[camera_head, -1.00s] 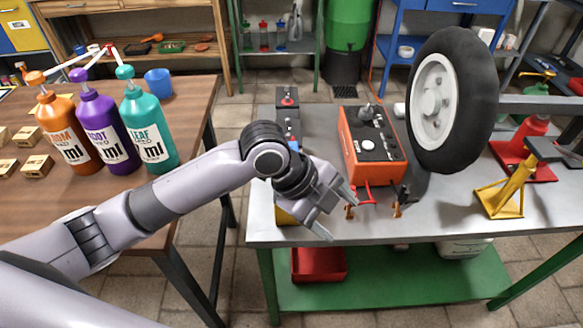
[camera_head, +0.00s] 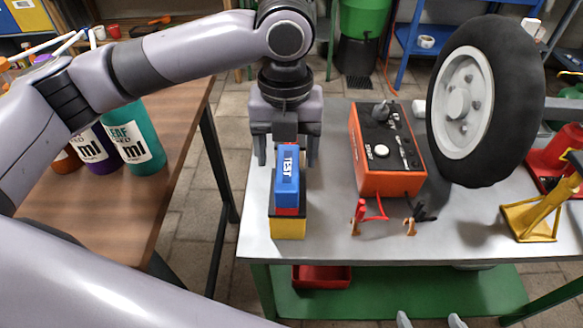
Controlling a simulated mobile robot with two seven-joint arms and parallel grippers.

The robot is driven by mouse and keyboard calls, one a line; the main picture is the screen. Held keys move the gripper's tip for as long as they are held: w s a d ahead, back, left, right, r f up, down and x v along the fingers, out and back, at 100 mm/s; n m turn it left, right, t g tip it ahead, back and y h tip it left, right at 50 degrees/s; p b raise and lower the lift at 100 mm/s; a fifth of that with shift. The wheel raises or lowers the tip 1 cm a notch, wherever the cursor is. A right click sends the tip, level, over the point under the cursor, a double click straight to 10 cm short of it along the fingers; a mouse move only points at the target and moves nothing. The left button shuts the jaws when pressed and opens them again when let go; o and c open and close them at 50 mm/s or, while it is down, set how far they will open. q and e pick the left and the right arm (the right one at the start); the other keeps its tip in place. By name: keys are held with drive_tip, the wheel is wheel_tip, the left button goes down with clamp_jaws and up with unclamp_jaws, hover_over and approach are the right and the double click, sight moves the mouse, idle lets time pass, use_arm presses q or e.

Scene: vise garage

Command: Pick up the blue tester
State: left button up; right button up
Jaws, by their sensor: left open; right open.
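The blue tester (camera_head: 288,180), a block with a white TEST label, is at the left end of the grey table. A red part shows at its lower edge, and a yellow and black block (camera_head: 288,226) is right in front of or under it; I cannot tell which. My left gripper (camera_head: 287,158) points down over the tester's far part, its open fingers on either side of it. I cannot tell whether they touch it. My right gripper (camera_head: 430,320) is open at the bottom edge, with only its fingertips showing.
An orange battery charger (camera_head: 388,180) with red and black clamps stands right of the tester. A wheel (camera_head: 487,102) stands beyond it, with a yellow jack stand (camera_head: 530,220) farther right. Bottles (camera_head: 135,140) stand on the wooden table (camera_head: 185,160) at left.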

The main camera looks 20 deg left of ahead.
use_arm(q)
drive_tip(key=f, duration=0.5)
drive_tip(key=shift+s+d+b, duration=0.1)
drive_tip(key=shift+s+b, duration=0.15)
drive_tip(key=shift+b, duration=0.15)
drive_tip(key=shift+f, duration=0.55)
use_arm(e)
drive_tip(key=shift+s+a+f, duration=0.1)
drive_tip(key=shift+s+f, duration=0.4)
drive_tip(key=shift+f, duration=0.15)
use_arm(q)
drive_tip(key=c, duration=1.3)
drive_tip(key=shift+o, duration=0.2)
wheel_tip(320, 180, up, 20)
drive_tip(key=p, duration=0.4)
wheel_tip(320, 180, up, 6)
drive_tip(key=p, duration=0.8)
hover_over(288, 167)
use_arm(e)
wheel_tip(288, 167, up, 10)
drive_tip(key=d, duration=0.1)
drive_tip(key=shift+s, duration=0.3)
